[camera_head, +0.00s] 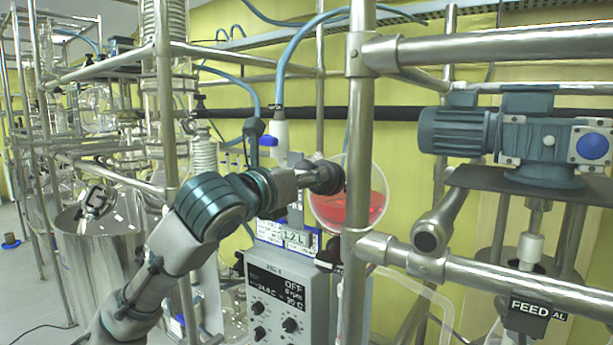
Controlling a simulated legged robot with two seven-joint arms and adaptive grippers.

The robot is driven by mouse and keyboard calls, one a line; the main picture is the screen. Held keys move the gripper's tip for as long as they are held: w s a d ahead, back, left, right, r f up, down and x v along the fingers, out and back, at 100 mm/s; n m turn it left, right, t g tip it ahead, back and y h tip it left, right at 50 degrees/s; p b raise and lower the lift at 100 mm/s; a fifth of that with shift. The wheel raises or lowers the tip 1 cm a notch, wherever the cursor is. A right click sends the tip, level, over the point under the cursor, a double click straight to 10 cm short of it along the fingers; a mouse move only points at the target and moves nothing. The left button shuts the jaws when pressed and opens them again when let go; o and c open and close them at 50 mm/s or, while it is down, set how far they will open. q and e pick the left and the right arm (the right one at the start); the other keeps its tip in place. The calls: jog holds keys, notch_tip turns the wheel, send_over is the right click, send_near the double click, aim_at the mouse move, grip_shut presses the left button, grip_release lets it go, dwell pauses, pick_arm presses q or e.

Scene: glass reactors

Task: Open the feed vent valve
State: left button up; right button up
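No valve is labelled as the feed vent valve in view. A small blue handle (268,141) shows beside a white fitting (280,128) with a blue hose on top, left of the upright steel post. My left gripper (330,178) is at the end of the arm from the lower left, below and right of that handle. It overlaps the round glass flask (362,200) holding red liquid; I cannot tell whether it touches. Its fingers are small and dark, so their opening cannot be made out. A tag reading FEED (530,309) hangs at the lower right. My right gripper is not in view.
A steel post (359,110) and horizontal rails (500,285) cross close in front. A blue-grey motor (520,135) sits on a plate at the right. A control box (285,295) reading OFF stands below the gripper. A steel vessel (95,265) stands at left.

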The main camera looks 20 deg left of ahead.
pick_arm(q)
jog(key=shift+a, duration=0.1)
jog(key=shift+c, duration=0.8)
jog(key=shift+n, duration=0.3)
